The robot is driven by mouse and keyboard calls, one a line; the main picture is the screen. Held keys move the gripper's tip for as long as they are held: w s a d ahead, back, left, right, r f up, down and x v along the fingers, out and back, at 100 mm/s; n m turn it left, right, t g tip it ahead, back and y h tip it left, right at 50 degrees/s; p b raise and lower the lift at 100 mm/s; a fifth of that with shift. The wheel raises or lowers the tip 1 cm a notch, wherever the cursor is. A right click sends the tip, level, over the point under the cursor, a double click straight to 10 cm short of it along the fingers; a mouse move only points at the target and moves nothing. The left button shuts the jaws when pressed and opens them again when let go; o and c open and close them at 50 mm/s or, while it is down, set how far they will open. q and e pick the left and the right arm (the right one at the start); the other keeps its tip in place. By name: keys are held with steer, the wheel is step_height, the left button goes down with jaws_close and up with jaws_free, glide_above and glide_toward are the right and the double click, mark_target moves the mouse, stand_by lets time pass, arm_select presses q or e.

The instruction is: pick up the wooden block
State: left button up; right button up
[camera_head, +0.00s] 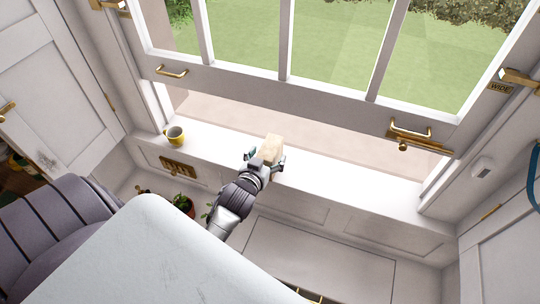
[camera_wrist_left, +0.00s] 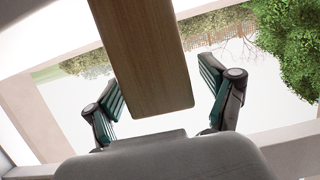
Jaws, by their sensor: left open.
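The wooden block (camera_head: 272,148) is pale and stands on the white window sill in the head view. It also shows in the left wrist view (camera_wrist_left: 147,55) as a tall brown wood-grained piece. My left gripper (camera_head: 266,158) is at the block above the sill. Its two green-padded fingers (camera_wrist_left: 160,95) are spread, one on each side of the block, with gaps visible between pads and block. The block's lower end lies between the fingers in the wrist view. My right gripper is not in view.
The raised sash window (camera_head: 285,90) is just behind the block. A potted plant (camera_head: 183,204) is below the sill. The sill to the right is clear.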

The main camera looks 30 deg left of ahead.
arm_select(q)
steer(key=x, duration=0.2)
steer(key=shift+w+f, duration=0.1)
steer(key=shift+w, duration=0.15)
steer(key=shift+s, duration=0.1)
steer(key=c, duration=1.2)
steer(key=shift+c, duration=0.2)
